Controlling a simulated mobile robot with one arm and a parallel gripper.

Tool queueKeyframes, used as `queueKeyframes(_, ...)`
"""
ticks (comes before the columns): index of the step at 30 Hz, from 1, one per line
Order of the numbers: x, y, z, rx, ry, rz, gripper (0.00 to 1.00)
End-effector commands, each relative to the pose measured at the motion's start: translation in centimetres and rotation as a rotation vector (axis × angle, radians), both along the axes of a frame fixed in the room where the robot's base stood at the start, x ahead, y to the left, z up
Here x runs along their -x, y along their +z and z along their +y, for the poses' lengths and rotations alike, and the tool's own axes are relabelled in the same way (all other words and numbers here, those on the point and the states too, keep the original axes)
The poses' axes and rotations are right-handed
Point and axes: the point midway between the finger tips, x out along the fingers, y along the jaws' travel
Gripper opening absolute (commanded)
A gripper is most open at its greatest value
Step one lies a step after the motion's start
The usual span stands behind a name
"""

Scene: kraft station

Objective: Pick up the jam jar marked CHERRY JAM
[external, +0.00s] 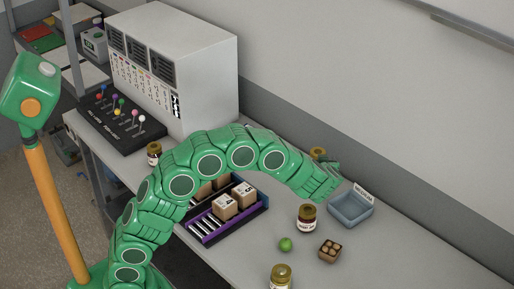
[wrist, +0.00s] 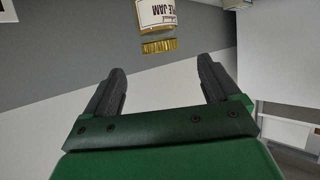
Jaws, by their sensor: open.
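Several jam jars with gold lids stand on the grey bench in the external view: a dark one (external: 307,220) right of centre, one (external: 281,279) at the bottom edge, one (external: 153,154) left of my arm and one (external: 319,153) partly behind my wrist. Their labels are too small to read there. In the wrist view a jar (wrist: 156,14) appears upside down at the top edge, its label ending in "JAM"; the flavour word is cut off. My gripper (wrist: 160,76) is open and empty, its fingers apart from that jar. In the external view the arm's end hides most of it.
A blue-grey bin (external: 350,207) stands right of my wrist. A green ball (external: 286,244) and a small brown box (external: 329,251) lie near the dark jar. A purple-edged rack with cartons (external: 224,206) sits under my arm. A white cabinet (external: 195,60) stands behind.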

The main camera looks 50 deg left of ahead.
Motion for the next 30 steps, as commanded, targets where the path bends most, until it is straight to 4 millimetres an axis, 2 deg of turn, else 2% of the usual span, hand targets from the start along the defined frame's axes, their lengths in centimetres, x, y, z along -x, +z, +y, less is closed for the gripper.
queueKeyframes(7,0.2,0.0,-0.2,0.000,-0.002,0.000,0.89)
queueKeyframes(11,1.8,-0.6,-1.7,0.003,-0.019,0.004,0.89)
queueKeyframes(14,4.4,-1.4,-3.9,0.003,-0.045,0.009,0.89)
queueKeyframes(21,12.7,-3.6,-8.9,0.003,-0.128,0.011,0.89)
queueKeyframes(24,15.4,-4.2,-10.1,0.002,-0.157,0.009,0.89)
queueKeyframes(30,18.9,-4.9,-11.2,-0.004,-0.197,0.004,0.89)
